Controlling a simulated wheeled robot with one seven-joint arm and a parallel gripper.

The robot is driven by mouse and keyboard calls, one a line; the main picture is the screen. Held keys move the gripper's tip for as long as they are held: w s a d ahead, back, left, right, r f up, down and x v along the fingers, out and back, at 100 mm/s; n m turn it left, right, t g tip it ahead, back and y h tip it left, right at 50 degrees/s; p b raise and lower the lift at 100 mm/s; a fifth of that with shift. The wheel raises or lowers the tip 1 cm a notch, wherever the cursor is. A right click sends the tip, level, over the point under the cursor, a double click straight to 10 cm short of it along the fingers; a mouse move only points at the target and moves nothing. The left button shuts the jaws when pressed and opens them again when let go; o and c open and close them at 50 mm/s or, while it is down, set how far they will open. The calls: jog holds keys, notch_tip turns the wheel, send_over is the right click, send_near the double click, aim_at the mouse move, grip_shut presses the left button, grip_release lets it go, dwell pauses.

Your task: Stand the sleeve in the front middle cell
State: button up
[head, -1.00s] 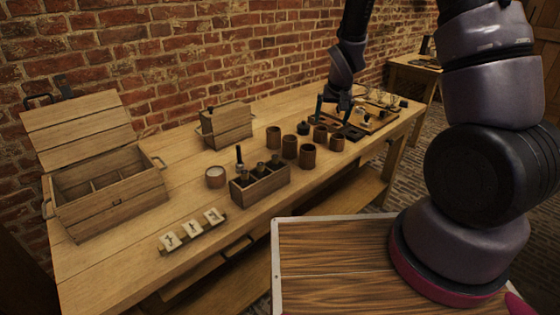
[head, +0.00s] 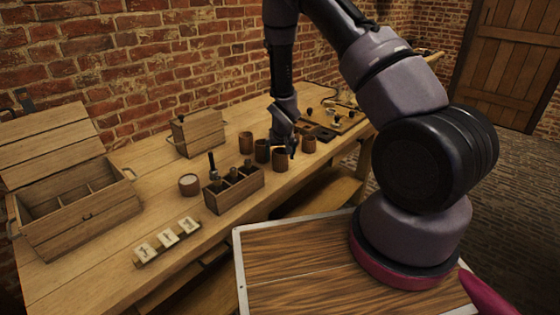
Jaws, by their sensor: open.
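Several brown cylindrical sleeves or cups stand upright on the workbench: one at the back left (head: 246,142), one beside it (head: 262,151), one at the front (head: 279,160) and one to the right (head: 309,144). I cannot tell which is the task's sleeve. My gripper (head: 285,148) is open and points down among them, close over or behind the front one; contact cannot be told. It hides part of the group. An open wooden chest (head: 85,222) with divided cells stands at the left end. A dark tray (head: 325,136) with square recesses lies right of the cylinders.
A small wooden rack (head: 236,193) holding dark upright pieces stands in front, with a round pale-topped pot (head: 189,184) beside it. A holder with marked white tiles (head: 168,240) lies at the front edge. A closed wooden box (head: 198,133) stands behind. Small parts crowd the bench's right end.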

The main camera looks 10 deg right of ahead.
jog(key=shift+x, duration=1.1)
jog(key=c, duration=1.2)
jog(key=shift+r, duration=0.15)
